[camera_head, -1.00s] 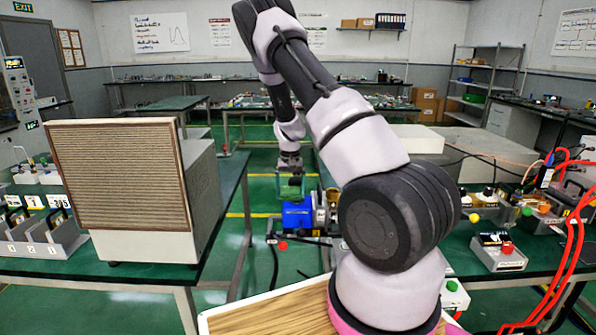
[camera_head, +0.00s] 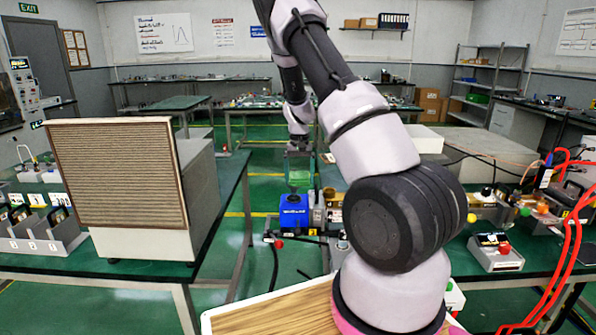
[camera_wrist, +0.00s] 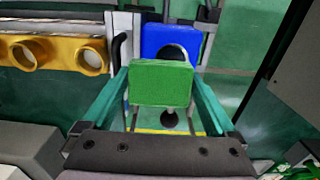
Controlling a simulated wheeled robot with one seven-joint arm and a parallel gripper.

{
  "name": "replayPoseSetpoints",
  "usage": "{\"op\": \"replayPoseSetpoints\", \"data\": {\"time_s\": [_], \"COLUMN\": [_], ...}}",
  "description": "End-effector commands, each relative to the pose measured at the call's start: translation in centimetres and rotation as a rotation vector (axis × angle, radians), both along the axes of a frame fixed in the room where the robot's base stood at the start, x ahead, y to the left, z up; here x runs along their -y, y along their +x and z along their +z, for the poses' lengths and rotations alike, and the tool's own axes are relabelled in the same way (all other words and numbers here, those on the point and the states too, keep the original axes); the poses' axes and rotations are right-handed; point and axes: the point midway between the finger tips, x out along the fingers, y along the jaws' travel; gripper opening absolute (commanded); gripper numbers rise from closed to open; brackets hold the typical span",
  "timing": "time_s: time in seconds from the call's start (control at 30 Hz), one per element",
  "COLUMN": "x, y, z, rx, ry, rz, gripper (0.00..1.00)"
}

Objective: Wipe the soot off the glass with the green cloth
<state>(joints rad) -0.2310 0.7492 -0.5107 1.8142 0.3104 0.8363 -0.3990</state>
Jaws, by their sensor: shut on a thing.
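The green cloth (camera_wrist: 161,83) is a bright green block-like pad held between the two teal fingers of my gripper (camera_wrist: 160,76). My gripper is shut on it. In the head view my gripper (camera_head: 299,158) points down, with the cloth (camera_head: 299,179) below it, in line with the top of a blue box. In the wrist view the cloth covers part of the blue box (camera_wrist: 160,38); whether they touch I cannot tell. I cannot make out the sooty glass in either view.
A gold part with round openings (camera_wrist: 60,54) lies left of the cloth in the wrist view. A large louvred cabinet (camera_head: 115,175) stands on the left bench, beside a grey rack (camera_head: 45,238). Red cables (camera_head: 572,240) hang at the right. Green floor shows between the benches.

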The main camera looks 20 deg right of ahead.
Motion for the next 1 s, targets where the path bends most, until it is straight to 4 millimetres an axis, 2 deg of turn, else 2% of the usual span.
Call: {"op": "replayPoseSetpoints", "data": {"time_s": [0.2, 0.33, 1.0], "x": [0.4, 0.5, 0.6], "y": [-0.2, -0.3, -0.2], "z": [2.0, 2.6, 2.2], "rx": [0.002, 0.002, -0.038], "ry": [0.000, -0.001, 0.016], "rz": [-0.002, -0.002, -0.003], "gripper": [0.12, 0.12, 0.12]}}
